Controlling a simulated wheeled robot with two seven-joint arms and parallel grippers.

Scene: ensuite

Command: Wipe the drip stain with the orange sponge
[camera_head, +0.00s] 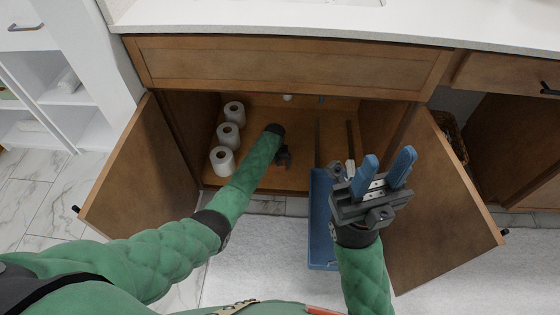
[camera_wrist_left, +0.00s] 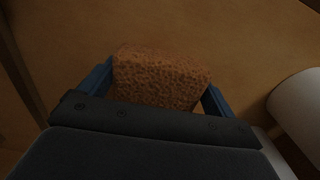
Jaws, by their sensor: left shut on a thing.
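The orange sponge (camera_wrist_left: 160,76) sits between the blue fingers of my left gripper (camera_wrist_left: 158,88) in the left wrist view, and the gripper is shut on it. In the head view my left gripper (camera_head: 283,158) is inside the open cabinet, over its wooden floor, and looks small and dark; the sponge is hard to make out there. My right gripper (camera_head: 384,170) is in front of the cabinet at the right, with its two blue fingers apart and nothing between them. I cannot make out the drip stain in either view.
Several toilet rolls (camera_head: 228,135) stand along the cabinet's left side; one roll (camera_wrist_left: 300,105) is close at the right in the wrist view. A blue tray (camera_head: 320,225) lies under my right gripper. The open left door (camera_head: 142,185) and right door (camera_head: 445,200) flank the opening.

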